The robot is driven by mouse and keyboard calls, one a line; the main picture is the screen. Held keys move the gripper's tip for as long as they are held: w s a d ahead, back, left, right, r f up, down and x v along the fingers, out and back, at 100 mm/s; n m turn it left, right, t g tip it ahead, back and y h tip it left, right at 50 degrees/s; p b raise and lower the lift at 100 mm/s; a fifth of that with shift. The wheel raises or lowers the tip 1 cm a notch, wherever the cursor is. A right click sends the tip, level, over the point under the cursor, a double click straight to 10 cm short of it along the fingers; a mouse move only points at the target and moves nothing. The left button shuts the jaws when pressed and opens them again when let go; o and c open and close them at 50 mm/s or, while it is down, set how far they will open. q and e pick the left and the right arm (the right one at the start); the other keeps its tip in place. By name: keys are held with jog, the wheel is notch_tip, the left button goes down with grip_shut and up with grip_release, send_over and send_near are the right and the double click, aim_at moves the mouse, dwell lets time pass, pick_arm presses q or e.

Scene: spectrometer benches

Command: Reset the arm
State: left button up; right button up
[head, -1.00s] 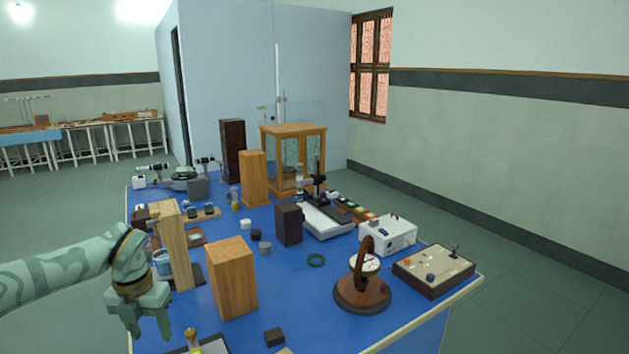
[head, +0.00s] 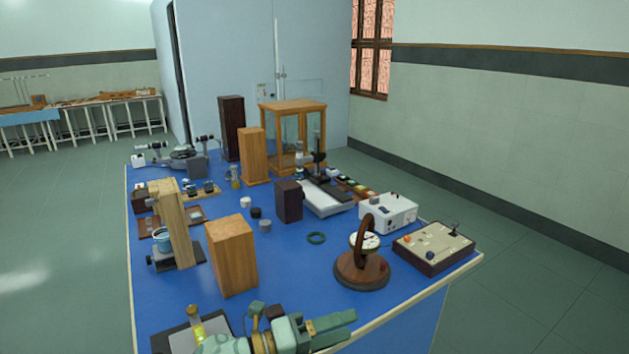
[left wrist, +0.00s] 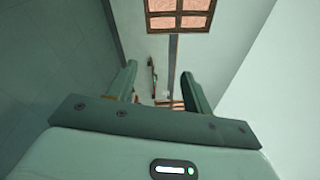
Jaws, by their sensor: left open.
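My left gripper (head: 338,328) is low in the head view, over the table's near edge, pointing right. Its jaws are apart with nothing between them. The left wrist view shows both fingers (left wrist: 158,76) spread, with the wall, floor and a window beyond them. The arm hides part of a dark tray and a small dark block (head: 274,312) at the near edge. My right gripper is not in view.
The blue table (head: 300,268) is crowded. Near my left gripper are a wooden block (head: 231,256), a round-based instrument (head: 361,270) and a brass-topped piece (head: 195,325). A control box (head: 433,248) is at the right. Bare blue surface lies between them.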

pick_arm(q)
jog(key=w+a+r+n+t+y, duration=0.1)
jog(key=a+r+n+t+y, duration=0.2)
jog(key=a+n+t+y, duration=0.7)
jog(key=s+a+f+n+y, duration=0.3)
jog(key=a+f+n+y, duration=0.4)
jog(key=a+n, duration=0.5)
jog(key=s+a+f+n+g+y, duration=0.2)
jog(key=s+a+f+n+g, duration=0.1)
jog(key=s+a+f+g, duration=0.4)
jog(key=s+a+f+n+g+y, duration=0.2)
jog(key=s+a+f+g+y, duration=0.15)
jog(key=s, duration=0.65)
jog(key=s+d+f+n+g+h, duration=0.1)
jog(key=s+d+f+h, duration=0.1)
jog(key=f, duration=1)
jog(key=s+d+f+g+h, duration=0.1)
jog(key=s+d+f+h, duration=0.15)
jog(key=f, duration=1.05)
jog(key=s+f+n+g+h, duration=0.1)
jog(key=s+f+n+g, duration=0.2)
jog(key=s+f, duration=1.3)
jog(key=s+a, duration=0.1)
jog(key=s, duration=0.3)
jog(key=shift+s, duration=0.15)
